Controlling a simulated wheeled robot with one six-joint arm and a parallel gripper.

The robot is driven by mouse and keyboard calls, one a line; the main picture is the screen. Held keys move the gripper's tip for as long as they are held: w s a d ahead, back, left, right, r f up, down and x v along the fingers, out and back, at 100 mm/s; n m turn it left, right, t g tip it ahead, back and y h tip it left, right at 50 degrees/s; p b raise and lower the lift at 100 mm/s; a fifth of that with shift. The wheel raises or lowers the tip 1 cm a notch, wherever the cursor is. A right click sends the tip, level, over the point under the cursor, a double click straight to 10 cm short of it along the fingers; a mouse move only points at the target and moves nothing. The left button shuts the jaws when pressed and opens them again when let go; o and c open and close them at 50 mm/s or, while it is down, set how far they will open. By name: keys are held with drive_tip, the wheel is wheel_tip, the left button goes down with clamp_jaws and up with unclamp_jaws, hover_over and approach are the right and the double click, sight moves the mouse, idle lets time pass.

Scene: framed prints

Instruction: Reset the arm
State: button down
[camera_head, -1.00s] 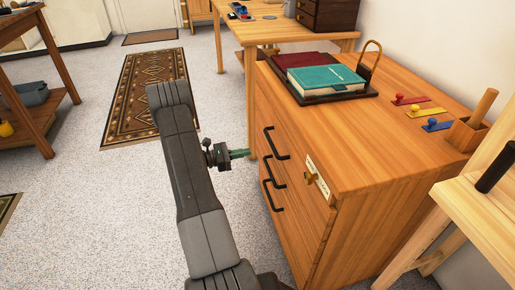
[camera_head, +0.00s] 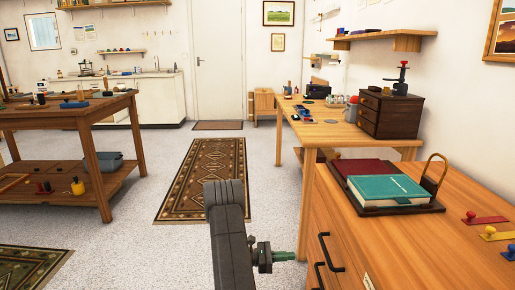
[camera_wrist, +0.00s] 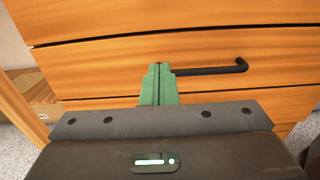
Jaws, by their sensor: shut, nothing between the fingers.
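My arm (camera_head: 230,245) rises from the bottom middle of the head view, with its dark links folded. My gripper (camera_head: 290,256) points right, toward the front of the wooden drawer cabinet (camera_head: 420,245). In the wrist view the green fingers of my gripper (camera_wrist: 158,75) are together and hold nothing. Behind them are the cabinet's drawer fronts (camera_wrist: 110,58) and a black bar handle (camera_wrist: 215,70). I cannot tell the exact gap between the fingertips and the drawer front.
On the cabinet lie a teal book (camera_head: 388,189), a dark red book (camera_head: 365,167) and coloured tabs with knobs (camera_head: 485,219). A wooden table (camera_head: 345,133) stands behind it, a workbench (camera_head: 90,112) at left. Floor around the patterned rug (camera_head: 203,180) is clear.

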sight(316, 264)
drive_tip(key=d+b, duration=0.1)
drive_tip(key=d, duration=1)
drive_tip(key=shift+w+b, duration=0.1)
drive_tip(key=shift+b, duration=0.2)
